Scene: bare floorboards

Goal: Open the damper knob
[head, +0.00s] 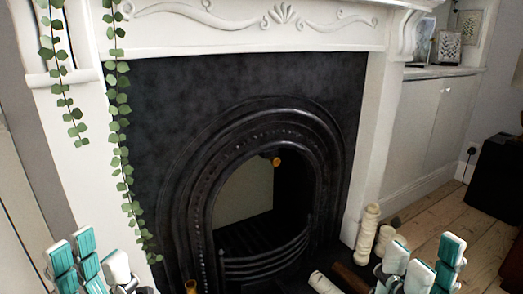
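A small round brass knob (276,161) sits at the top of the arched opening of the black cast-iron fireplace (334,150), in front of a pale upright plate (245,192). I cannot tell how the knob is turned. A second brass piece (190,286) shows at the bottom edge, left of the arch. My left gripper (98,256) is at the lower left, fingers spread and empty. My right gripper (421,257) is at the lower right, also spread and empty. Both are well apart from the knob.
A white mantel (200,28) surrounds the fireplace, with a leafy vine (122,130) hanging at left. Pale candles (367,229) stand at the hearth's right, near my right gripper. A curved grate (268,262) crosses the lower opening. Bare floorboards (425,215) lie at right.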

